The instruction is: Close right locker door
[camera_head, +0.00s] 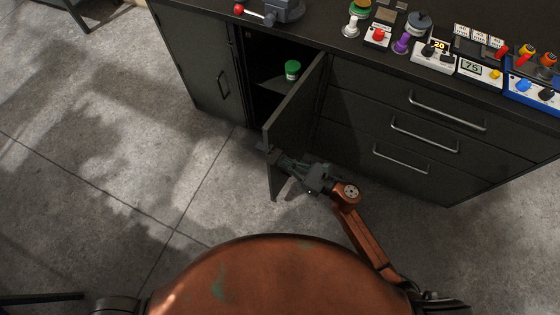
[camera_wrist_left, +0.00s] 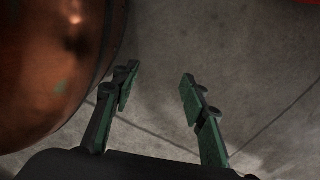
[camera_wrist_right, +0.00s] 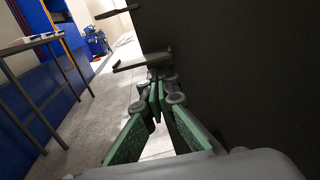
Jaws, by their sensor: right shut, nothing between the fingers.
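The right locker door (camera_head: 292,112) is a dark panel that stands open, jutting out from the cabinet toward me in the head view. Its hinged side is by the drawers. Inside the opening, a green-lidded container (camera_head: 292,70) stands on a shelf. My right gripper (camera_head: 278,160) is at the door's lower outer part, on the drawer side, with its fingers together and empty. In the right wrist view, the fingertips (camera_wrist_right: 160,88) are close to a dark panel (camera_wrist_right: 230,60) with a handle-like bar (camera_wrist_right: 132,62); contact is unclear. My left gripper (camera_wrist_left: 157,82) is open and empty over the floor.
The left locker door (camera_head: 205,75) is shut. Drawers with metal handles (camera_head: 425,135) are right of the opening. The countertop (camera_head: 330,40) holds several switches, buttons and devices. The floor (camera_head: 130,130) in front and to the left is clear.

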